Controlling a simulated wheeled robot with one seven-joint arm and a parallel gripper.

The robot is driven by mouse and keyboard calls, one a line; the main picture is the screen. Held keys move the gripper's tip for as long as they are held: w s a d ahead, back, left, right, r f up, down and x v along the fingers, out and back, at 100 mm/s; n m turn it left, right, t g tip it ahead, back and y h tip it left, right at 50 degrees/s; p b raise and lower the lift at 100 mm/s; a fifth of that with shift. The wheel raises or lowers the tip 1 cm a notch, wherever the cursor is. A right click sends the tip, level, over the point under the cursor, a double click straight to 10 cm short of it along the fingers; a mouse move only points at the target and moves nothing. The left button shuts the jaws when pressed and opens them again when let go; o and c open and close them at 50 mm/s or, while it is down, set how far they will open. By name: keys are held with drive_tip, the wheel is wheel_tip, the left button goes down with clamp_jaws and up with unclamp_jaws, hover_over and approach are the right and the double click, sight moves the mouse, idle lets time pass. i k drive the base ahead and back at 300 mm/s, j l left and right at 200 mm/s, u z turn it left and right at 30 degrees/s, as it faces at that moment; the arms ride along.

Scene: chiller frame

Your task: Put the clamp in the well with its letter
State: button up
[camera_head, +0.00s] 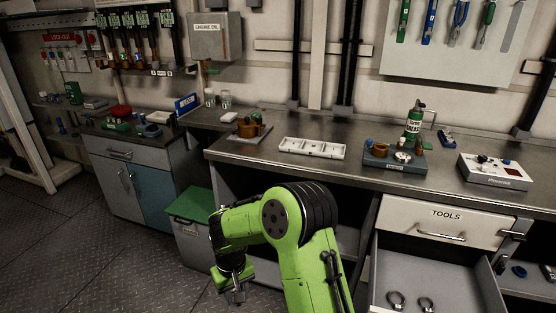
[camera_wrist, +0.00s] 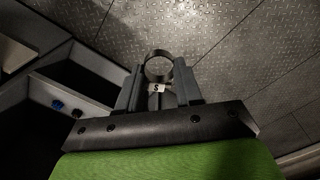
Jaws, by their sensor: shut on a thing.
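My gripper (camera_head: 238,292) hangs low in front of the bench, above the floor. In the wrist view it is shut on a dark ring-shaped clamp (camera_wrist: 158,66), which carries a white tag with the letter S (camera_wrist: 157,87). The ring sticks out beyond the fingertips. A white tray with several wells (camera_head: 312,155) lies on the bench top, well above and to the right of my gripper. Its letters are too small to read. Two more ring clamps, one (camera_head: 395,301) and another (camera_head: 427,305), lie in an open drawer (camera_head: 455,285) at the lower right.
A grey bin with a green lid (camera_head: 195,206) stands behind my arm. The bench also holds a brown pot (camera_head: 250,128), a grey block with parts (camera_head: 397,165) and a white device (camera_head: 494,172). In the wrist view, a grey compartment with small blue parts (camera_wrist: 57,105) is at left.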

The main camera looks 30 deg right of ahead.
sight(312, 148)
drive_tip(key=i+j+z, duration=0.15)
drive_tip(key=i+z, duration=0.3)
drive_tip(key=i, duration=0.85)
